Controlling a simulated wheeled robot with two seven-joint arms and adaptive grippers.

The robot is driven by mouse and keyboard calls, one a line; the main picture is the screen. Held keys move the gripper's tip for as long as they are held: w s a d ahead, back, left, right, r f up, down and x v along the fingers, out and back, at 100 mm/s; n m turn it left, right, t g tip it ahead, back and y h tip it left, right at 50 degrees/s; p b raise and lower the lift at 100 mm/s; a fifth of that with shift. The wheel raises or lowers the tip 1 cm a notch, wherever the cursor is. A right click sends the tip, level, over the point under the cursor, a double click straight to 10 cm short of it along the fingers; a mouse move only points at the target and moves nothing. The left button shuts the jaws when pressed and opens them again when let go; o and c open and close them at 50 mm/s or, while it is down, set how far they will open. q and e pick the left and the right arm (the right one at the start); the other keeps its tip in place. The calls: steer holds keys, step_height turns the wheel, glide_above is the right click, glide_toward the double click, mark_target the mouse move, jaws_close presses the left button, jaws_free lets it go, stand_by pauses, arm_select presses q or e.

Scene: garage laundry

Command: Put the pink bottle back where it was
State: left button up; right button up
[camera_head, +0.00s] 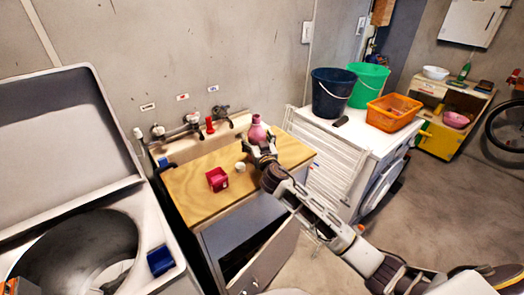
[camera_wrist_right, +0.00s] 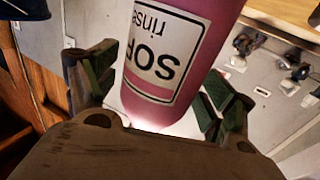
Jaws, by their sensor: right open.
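The pink bottle (camera_head: 257,130) stands upright near the back right of the wooden counter top (camera_head: 200,180), by the wall. My right gripper (camera_head: 262,149) reaches it from the front and hides its lower part. In the right wrist view the bottle (camera_wrist_right: 180,35), with a white label, lies between the two dark finger pads of the gripper (camera_wrist_right: 155,92). The fingers are open, one on each side of it; a gap shows on the left, and whether the right pad touches is unclear. My left gripper is not in view.
A red box (camera_head: 217,179) and a small white cup (camera_head: 240,167) stand on the counter left of my arm. Taps (camera_head: 192,121) line the wall behind. A white washer (camera_head: 345,140) with buckets and an orange basket stands right.

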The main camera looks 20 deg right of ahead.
steer(key=shift+s+a, duration=0.1)
steer(key=shift+s, duration=0.7)
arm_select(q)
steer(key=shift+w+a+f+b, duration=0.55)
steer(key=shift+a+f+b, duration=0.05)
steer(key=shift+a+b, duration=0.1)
arm_select(e)
steer(key=s, duration=1)
steer(key=shift+s+a, duration=0.2)
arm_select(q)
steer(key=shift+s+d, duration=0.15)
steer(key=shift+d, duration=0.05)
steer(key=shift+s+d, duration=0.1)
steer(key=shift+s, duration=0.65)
